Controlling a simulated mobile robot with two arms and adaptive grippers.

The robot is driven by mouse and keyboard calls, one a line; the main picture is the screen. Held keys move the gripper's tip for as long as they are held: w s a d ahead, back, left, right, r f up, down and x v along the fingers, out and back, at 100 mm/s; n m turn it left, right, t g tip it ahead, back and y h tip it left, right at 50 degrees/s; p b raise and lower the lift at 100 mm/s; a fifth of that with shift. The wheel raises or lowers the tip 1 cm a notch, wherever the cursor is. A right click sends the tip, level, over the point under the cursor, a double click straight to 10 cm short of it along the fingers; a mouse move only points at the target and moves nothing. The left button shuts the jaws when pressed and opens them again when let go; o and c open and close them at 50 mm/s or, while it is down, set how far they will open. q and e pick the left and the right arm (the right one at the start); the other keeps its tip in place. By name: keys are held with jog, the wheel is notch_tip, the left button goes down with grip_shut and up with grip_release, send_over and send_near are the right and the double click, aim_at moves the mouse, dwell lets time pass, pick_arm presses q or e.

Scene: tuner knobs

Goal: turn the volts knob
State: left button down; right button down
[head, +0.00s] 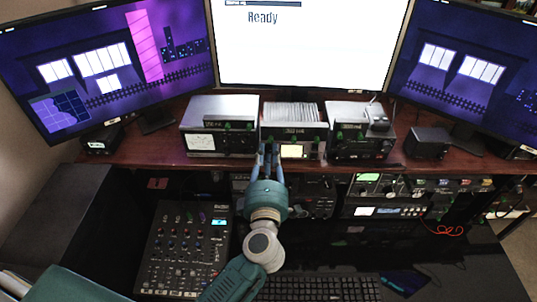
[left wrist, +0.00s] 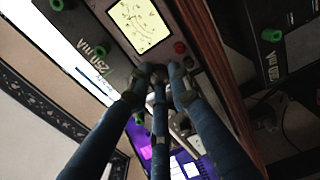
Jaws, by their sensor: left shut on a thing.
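The middle radio unit (head: 312,133) stands on the desk shelf, with a lit yellow-white meter (head: 292,151) and green knobs. My left gripper (head: 268,149) is at its front, left of the meter. In the left wrist view, the gripper's three blue fingers (left wrist: 158,82) close together on a small dark knob (left wrist: 158,69) beside the lit meter (left wrist: 140,25). The fingertips hide most of that knob, and no volts label can be read on it. A green knob (left wrist: 101,50) and a "250 mA" label are nearby. My right gripper is not in view.
Similar units stand left (head: 220,140) and right (head: 360,145) of the middle one, close by. Three monitors stand behind; the middle one (head: 310,45) reads "Ready". A mixer (head: 183,245) and a keyboard (head: 318,288) lie below. More equipment (head: 385,188) fills the lower shelf.

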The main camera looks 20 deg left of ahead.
pick_arm(q)
jog(key=c, duration=1.9)
grip_release()
jog(key=shift+s+f, duration=0.1)
jog(key=shift+f, duration=0.25)
jog(key=shift+o, duration=0.2)
jog(key=shift+r, duration=0.2)
jog(key=shift+a, duration=0.1)
jog(key=shift+r, duration=0.1)
